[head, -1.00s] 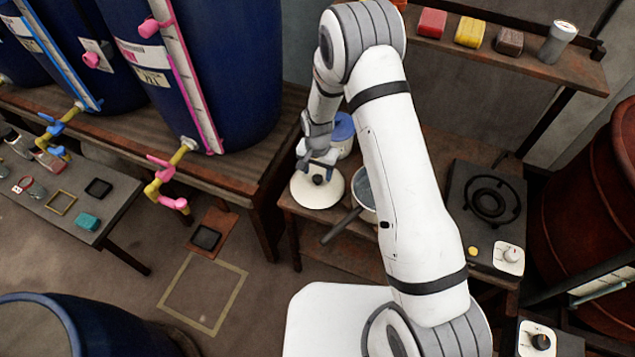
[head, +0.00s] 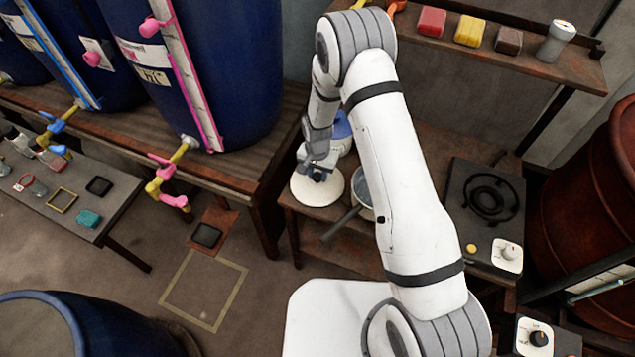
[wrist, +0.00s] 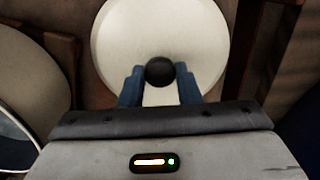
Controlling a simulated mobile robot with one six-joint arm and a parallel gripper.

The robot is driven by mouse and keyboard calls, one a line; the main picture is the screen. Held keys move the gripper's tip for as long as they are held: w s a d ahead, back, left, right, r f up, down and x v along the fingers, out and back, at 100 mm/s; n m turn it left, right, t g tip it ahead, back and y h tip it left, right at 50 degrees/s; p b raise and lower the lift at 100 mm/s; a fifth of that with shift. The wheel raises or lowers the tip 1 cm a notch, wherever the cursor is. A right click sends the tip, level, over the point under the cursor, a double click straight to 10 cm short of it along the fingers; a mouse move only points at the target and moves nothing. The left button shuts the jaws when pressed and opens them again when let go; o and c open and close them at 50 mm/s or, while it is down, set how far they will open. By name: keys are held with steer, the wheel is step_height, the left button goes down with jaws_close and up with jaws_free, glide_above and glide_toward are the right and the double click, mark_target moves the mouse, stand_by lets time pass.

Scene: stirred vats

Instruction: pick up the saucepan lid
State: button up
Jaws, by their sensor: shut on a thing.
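The saucepan lid (head: 318,190) is a round cream disc with a dark round knob (wrist: 160,71). It is at the left end of the low wooden bench in the head view and fills the upper middle of the wrist view (wrist: 160,25). My gripper (wrist: 160,80) is over the lid, its two blue fingers on either side of the knob and shut on it. The lid looks level; I cannot tell whether it touches the bench. The saucepan (head: 363,190) stands just right of the lid, partly behind my arm, its dark handle pointing down-left.
A blue-topped white container (head: 342,135) is close behind the lid. A burner (head: 490,200) sits on the right of the bench. A rust-red drum (head: 590,220) stands at far right.

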jaws_close()
